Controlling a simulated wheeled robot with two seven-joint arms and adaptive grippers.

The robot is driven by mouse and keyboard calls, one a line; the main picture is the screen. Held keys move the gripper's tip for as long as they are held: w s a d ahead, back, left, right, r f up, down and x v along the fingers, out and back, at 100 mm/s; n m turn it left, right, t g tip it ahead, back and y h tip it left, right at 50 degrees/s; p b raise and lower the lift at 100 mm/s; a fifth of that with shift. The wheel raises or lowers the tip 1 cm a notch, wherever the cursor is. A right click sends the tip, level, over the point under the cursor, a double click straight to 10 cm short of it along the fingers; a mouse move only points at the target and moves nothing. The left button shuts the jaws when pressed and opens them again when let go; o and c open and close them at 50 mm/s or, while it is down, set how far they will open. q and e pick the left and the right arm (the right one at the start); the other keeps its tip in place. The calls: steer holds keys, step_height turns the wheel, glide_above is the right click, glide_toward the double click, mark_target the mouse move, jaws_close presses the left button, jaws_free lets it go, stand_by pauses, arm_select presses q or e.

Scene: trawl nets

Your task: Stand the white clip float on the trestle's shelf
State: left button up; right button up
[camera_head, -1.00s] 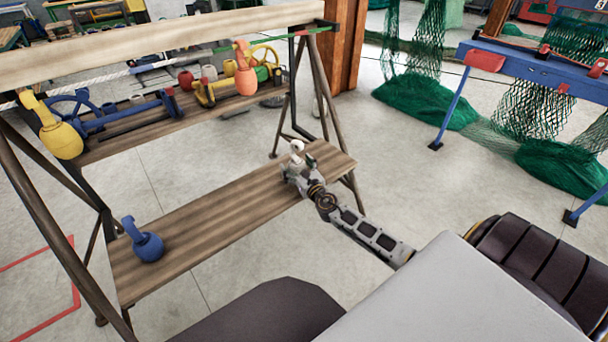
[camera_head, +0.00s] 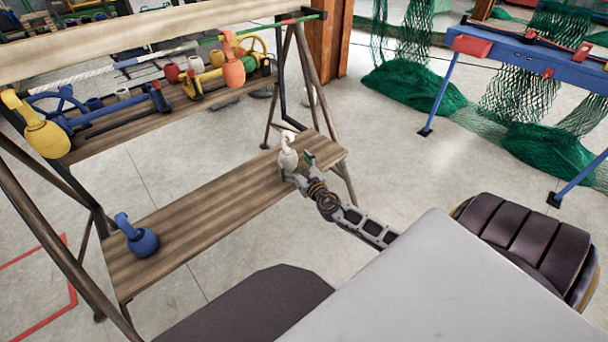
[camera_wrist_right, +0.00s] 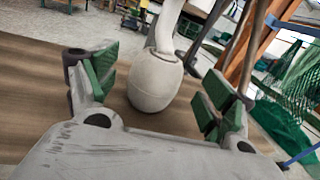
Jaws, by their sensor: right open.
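The white clip float (camera_head: 288,158) stands upright on the trestle's wooden shelf (camera_head: 215,210), near the shelf's right end. In the right wrist view the float (camera_wrist_right: 156,82) sits between the two green-padded fingers, with a gap on each side. My right gripper (camera_head: 297,166) is open around or just in front of the float; its fingers also show in the right wrist view (camera_wrist_right: 160,95). The float's underside appears to rest on the boards. My left gripper is not in view.
A blue clip float (camera_head: 139,238) stands at the shelf's left end. A yellow float (camera_head: 45,135) and an orange float (camera_head: 233,70) hang from the rope above. Trestle legs (camera_head: 318,80) rise behind the shelf's right end. The shelf's middle is clear.

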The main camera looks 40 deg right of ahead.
steer(key=shift+s+a, duration=0.15)
steer(key=shift+s, duration=0.95)
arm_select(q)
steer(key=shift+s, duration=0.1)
arm_select(e)
steer(key=s, duration=0.4)
steer(key=shift+s+a, duration=0.15)
steer(key=shift+a, duration=0.1)
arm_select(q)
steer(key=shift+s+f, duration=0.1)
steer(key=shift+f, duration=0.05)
